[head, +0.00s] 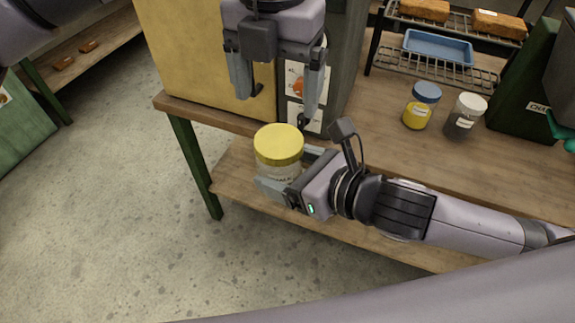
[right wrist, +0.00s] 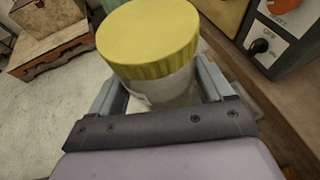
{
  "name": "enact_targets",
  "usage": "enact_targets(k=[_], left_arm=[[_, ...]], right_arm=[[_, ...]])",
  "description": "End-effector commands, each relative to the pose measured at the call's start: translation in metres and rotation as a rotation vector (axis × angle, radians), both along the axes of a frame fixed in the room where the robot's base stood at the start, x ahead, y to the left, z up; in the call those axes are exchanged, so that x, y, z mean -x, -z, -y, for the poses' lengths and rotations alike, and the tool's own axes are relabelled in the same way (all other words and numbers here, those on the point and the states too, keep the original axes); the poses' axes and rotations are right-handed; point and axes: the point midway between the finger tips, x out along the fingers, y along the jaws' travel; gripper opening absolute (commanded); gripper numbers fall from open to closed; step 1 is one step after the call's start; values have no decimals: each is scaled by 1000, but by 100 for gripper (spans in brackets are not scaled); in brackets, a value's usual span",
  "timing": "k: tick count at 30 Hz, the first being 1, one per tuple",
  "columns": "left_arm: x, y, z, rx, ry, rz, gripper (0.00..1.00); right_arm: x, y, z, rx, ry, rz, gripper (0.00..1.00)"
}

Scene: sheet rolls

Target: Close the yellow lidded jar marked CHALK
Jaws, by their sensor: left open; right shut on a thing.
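In the right wrist view the yellow lid (right wrist: 148,40) covers the jar's mouth, and the jar body (right wrist: 160,88) sits between the two fingers. I cannot tell whether the lid is tightened. My left gripper (head: 276,105) is open and empty, pointing down above and just behind the lid, apart from it.
Behind stands a yellow-fronted cabinet (head: 205,50) with a control panel (head: 301,85). On the wooden bench (head: 375,150) to the right are a blue-lidded jar (head: 421,106), a white-lidded jar (head: 465,116) and a wire rack (head: 440,66) with a blue tray (head: 438,46). Open floor lies at lower left.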

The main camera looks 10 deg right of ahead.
Motion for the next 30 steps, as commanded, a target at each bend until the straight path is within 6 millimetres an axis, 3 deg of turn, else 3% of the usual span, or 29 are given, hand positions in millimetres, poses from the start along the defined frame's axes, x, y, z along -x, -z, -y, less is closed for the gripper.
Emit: enact_targets(k=[13,24,30], left_arm=[[1,5,1,-4,4,0,86],[1,58,0,-4,4,-3,86],[1,77,1,-4,4,-1,86]], right_arm=[[0,-1,0,-2,-1,3,0],[0,-1,0,-2,-1,3,0],[0,-1,0,-2,-1,3,0]])
